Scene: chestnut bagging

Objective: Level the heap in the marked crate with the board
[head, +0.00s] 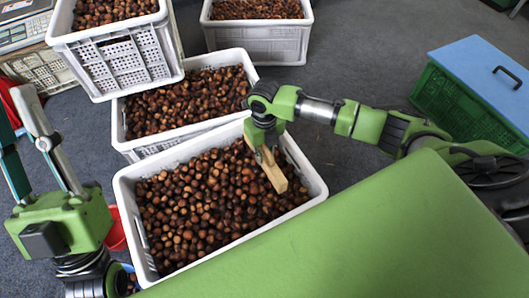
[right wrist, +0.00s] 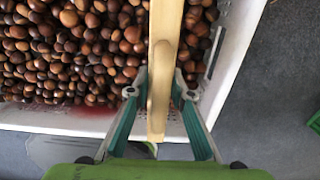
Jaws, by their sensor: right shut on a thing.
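The near white crate (head: 307,172) holds a heap of brown chestnuts (head: 205,205). The heap looks uneven, with chestnuts close to the rim in places. A reddish patch shows by this crate's wall in the right wrist view (right wrist: 92,110). My right gripper (head: 262,150) is shut on a pale wooden board (head: 271,171) over the right part of the heap. In the right wrist view the board (right wrist: 164,50) stands between the two fingers (right wrist: 158,95), its far end over the chestnuts. Whether it touches them is unclear. My left gripper (head: 20,115) is open and empty, left of the crates.
Another chestnut-filled crate (head: 250,70) stands directly behind, with more crates (head: 120,68) (head: 262,42) beyond. A green box with a blue lid (head: 480,65) stands at right. A red container (head: 115,232) sits left of the near crate. Grey floor is free between crates and green box.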

